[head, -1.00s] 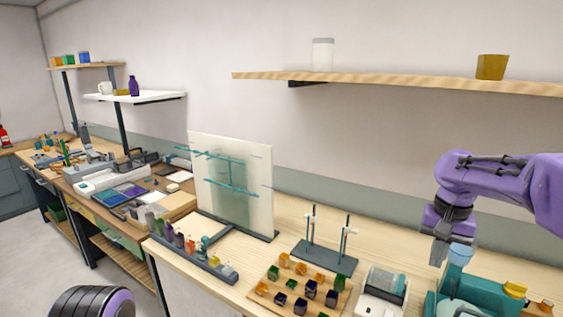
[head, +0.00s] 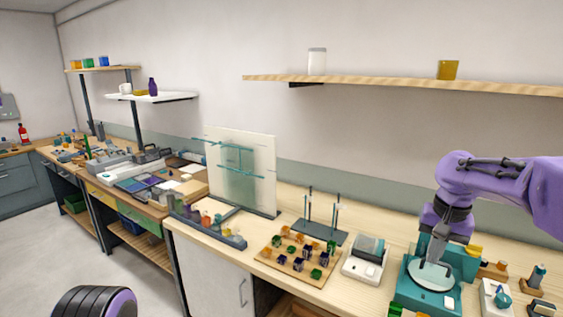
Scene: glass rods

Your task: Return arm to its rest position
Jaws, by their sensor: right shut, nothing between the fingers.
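My right gripper (head: 434,263) hangs from the purple arm at the right, fingers down and shut with nothing held. In the picture it overlaps the pale round plate of a teal device (head: 414,300); I cannot tell whether it touches. A pale upright panel (head: 262,150) with teal glass rods (head: 238,172) across it stands at the back of the bench. A dark stand (head: 321,233) with two thin upright posts is to its right. My left gripper is not in view.
A wooden board (head: 270,258) with several coloured cubes lies at the bench front, beside a white device (head: 365,262). A wooden shelf (head: 400,84) holds a white jar (head: 317,61) and a yellow cup (head: 448,69). Small items crowd the bench right of the teal device.

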